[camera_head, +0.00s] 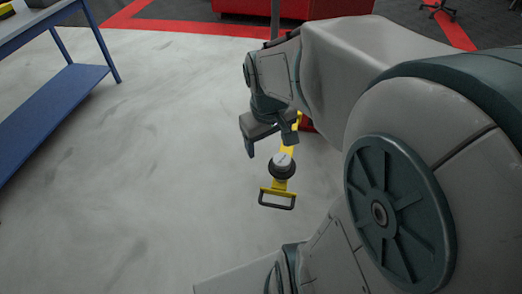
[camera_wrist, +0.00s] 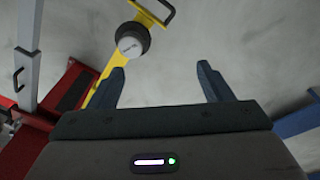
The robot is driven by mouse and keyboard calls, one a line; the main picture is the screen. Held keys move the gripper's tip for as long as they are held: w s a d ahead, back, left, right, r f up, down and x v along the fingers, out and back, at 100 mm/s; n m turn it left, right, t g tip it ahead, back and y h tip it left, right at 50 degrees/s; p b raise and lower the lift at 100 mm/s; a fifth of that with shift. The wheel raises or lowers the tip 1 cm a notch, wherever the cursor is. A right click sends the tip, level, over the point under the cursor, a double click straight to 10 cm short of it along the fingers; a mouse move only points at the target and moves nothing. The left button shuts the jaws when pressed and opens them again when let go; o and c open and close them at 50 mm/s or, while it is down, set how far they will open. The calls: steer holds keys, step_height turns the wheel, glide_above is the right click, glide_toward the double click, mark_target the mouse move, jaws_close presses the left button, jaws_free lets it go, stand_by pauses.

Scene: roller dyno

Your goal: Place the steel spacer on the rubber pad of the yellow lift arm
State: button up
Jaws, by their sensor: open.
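The yellow lift arm (camera_head: 279,186) reaches out low over the floor and ends in a dark handle loop; it also shows in the wrist view (camera_wrist: 106,92). The round black rubber pad (camera_head: 281,171) is on the arm and shows in the wrist view (camera_wrist: 141,47). The steel spacer (camera_head: 283,159), a short pale cylinder, stands upright on the pad; its top faces the wrist camera (camera_wrist: 130,43). My gripper (camera_head: 270,150) is open and empty, above and beside the pad.
A blue table (camera_head: 60,85) with a lower shelf stands at the left. A red base and grey post (camera_wrist: 28,55) are at the left in the wrist view. A red cabinet (camera_head: 260,7) is at the back. The pale floor at left is clear.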

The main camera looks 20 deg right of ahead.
steer(key=s+a+r+m+t, duration=0.1)
steer(key=s+a, duration=0.3)
steer(key=s, duration=0.1)
steer(key=shift+s+r+m+y, duration=0.2)
steer(key=shift+r+m+y, duration=0.1)
steer(key=shift+r+y, duration=0.1)
